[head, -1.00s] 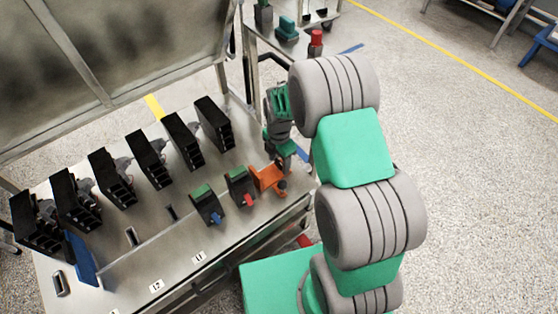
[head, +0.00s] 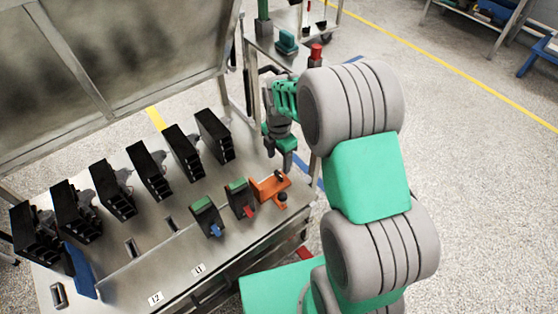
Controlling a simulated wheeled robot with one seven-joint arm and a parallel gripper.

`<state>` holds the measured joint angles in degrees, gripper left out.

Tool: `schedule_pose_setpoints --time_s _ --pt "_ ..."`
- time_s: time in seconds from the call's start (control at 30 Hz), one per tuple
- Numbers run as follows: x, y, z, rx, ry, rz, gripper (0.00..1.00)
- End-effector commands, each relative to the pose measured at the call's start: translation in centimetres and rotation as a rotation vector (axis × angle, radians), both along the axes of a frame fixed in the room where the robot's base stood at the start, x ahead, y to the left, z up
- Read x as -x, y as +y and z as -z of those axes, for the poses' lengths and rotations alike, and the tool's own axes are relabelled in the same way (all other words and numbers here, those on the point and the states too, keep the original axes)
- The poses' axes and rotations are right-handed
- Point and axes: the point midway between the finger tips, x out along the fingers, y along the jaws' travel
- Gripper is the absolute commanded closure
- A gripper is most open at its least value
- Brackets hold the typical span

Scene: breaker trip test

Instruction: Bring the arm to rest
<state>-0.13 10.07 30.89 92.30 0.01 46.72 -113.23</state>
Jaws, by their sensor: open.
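My arm (head: 365,175), grey and green, rises from the lower right and bends left at its top. My gripper (head: 279,163) hangs at the arm's end, fingers pointing down, open and empty. It is above the right end of the metal bench (head: 190,277), just behind an orange clamp-like part (head: 266,189). The gripper looks apart from that part. Its far side is partly hidden by the wrist.
Several black breaker units (head: 148,170) stand in a row on the bench. Two green-topped devices (head: 206,215) with blue and red levers stand in front. A side table with a red button (head: 315,52) is behind. Open floor lies right.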

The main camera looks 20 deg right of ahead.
Motion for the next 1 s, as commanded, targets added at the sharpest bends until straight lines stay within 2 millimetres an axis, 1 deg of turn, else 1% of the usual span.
schedule_pose_setpoints --time_s 0.17,0.23,0.27,0.37,0.4,0.47,0.5,0.57,0.6,0.63,0.7,0.8,0.9,1.0 --pt "0.0 0.0 -0.3 0.000 -0.002 0.009 0.40" --pt "0.3 0.0 -1.7 0.000 -0.013 0.067 0.40" --pt "0.5 0.0 -2.9 -0.001 -0.022 0.115 0.40" --pt "2.1 0.1 -8.2 -0.013 -0.065 0.378 0.40" --pt "3.2 0.1 -10.8 -0.024 -0.087 0.522 0.40" --pt "5.2 0.1 -14.4 -0.048 -0.117 0.756 0.40" --pt "6.7 0.1 -16.5 -0.068 -0.134 0.914 0.40" --pt "8.9 0.2 -19.3 -0.105 -0.159 1.149 0.40" --pt "10.4 0.2 -20.9 -0.133 -0.172 1.300 0.40" --pt "11.5 0.2 -21.8 -0.154 -0.177 1.406 0.40" --pt "13.7 0.2 -23.3 -0.203 -0.185 1.626 0.40" --pt "15.8 0.2 -24.3 -0.255 -0.187 1.841 0.40" --pt "16.6 0.2 -24.4 -0.279 -0.184 1.940 0.40" --pt "16.8 0.2 -24.2 -0.280 -0.181 1.957 0.40"
